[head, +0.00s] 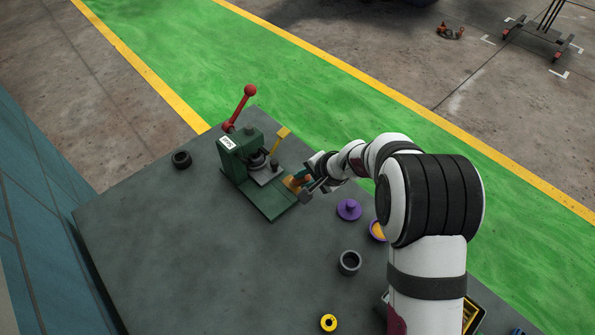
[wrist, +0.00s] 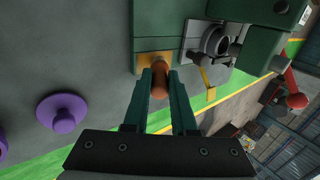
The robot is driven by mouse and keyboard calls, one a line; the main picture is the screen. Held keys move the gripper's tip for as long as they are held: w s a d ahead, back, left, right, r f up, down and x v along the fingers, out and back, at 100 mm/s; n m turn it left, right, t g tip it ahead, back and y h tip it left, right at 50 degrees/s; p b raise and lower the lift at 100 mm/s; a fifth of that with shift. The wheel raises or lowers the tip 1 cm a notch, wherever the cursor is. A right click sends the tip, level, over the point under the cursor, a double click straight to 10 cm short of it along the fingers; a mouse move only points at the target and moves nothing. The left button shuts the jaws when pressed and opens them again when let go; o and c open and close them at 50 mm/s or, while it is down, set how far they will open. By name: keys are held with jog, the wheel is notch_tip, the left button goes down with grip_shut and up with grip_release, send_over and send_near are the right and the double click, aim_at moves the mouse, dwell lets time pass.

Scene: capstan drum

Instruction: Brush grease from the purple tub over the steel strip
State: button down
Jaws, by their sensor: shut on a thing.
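My gripper (head: 307,186) is shut on the brush (head: 294,183), which has a brown-orange handle (wrist: 160,77) between the fingertips in the wrist view. The brush's far end is at the green machine's base, beside a yellow-orange patch (wrist: 147,63); I cannot tell whether it touches. A grey steel plate (head: 268,174), probably the strip, lies on the machine just beyond the brush; it also shows in the wrist view (wrist: 192,58). The purple tub (head: 374,231) stands open with yellow grease inside, partly hidden by my arm. Its purple lid (head: 349,209) lies apart on the table.
A grey ring (head: 349,262), a yellow ring (head: 328,323) and a black ring (head: 181,160) stand on the table. The table's left-front area is clear.

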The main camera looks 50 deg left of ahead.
jog(key=shift+d, duration=1.55)
jog(key=shift+a, duration=3.45)
jog(key=shift+a+r, duration=0.15)
jog(key=shift+r, duration=0.05)
notch_tip(320, 180, up, 8)
jog(key=shift+f, duration=0.15)
